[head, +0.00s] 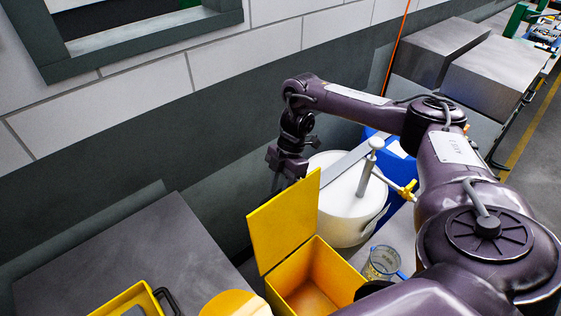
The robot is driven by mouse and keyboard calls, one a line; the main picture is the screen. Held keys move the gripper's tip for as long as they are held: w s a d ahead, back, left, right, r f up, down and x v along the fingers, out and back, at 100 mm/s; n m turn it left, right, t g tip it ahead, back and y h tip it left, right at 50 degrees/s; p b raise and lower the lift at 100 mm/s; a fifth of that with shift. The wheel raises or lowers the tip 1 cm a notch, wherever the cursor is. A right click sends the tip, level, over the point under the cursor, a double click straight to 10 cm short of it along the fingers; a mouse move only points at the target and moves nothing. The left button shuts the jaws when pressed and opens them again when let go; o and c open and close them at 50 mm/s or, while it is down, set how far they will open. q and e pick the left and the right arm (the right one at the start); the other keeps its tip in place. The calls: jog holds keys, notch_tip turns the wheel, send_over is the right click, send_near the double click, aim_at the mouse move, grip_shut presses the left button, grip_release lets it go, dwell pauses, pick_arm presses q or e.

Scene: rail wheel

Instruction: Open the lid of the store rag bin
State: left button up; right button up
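The rag bin is most likely the yellow box (337,273) at the bottom centre. Its yellow lid (283,222) stands up at the box's left side, and the brownish inside of the box shows. My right gripper (284,180) is just behind the lid's top edge, pointing down. The lid hides part of its fingertips, so I cannot tell whether it touches the lid or whether it is open. My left gripper is not in view.
A white tub (343,215) with a grey pump stands right behind the lid. A clear jug (382,262) with a blue handle is right of the box. A yellow tray (134,300) and a round yellow thing (235,304) are at left. The grey surface (120,250) is mostly clear.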

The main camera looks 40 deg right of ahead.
jog(key=v, duration=0.7)
jog(key=shift+r, duration=0.2)
jog(key=shift+w+d, duration=0.1)
jog(key=shift+d, duration=0.05)
dwell(0.5)
